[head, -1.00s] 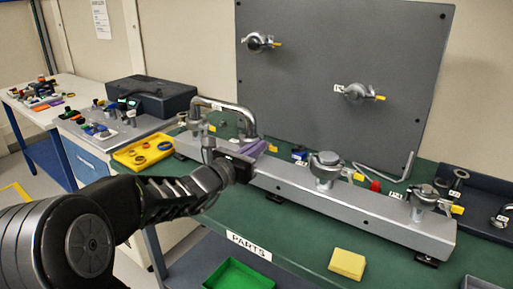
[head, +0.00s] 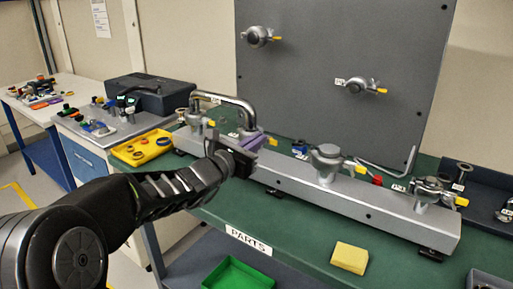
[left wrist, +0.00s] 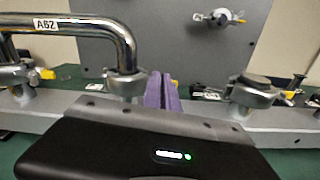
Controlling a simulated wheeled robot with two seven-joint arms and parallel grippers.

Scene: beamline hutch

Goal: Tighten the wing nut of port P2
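A grey rail (head: 300,185) carries several clamped ports with yellow wing nuts. My left gripper (head: 252,141) is at the clamp under the right end of the bent pipe (head: 228,101). Its purple fingertips also show in the left wrist view (left wrist: 163,92), close together, in front of that clamp (left wrist: 124,84). The yellow wing nut (head: 271,141) there sticks out just right of the fingertips and is mostly hidden behind them. Whether they grip it cannot be seen. I cannot read a P2 label on this port. My right gripper is not in view.
The capped port (head: 327,162) and another clamp (head: 428,190) stand further right on the rail. A grey panel (head: 320,60) rises behind. A yellow block (head: 349,257) and a green bin (head: 238,275) are in front. A yellow tray (head: 142,148) is at left.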

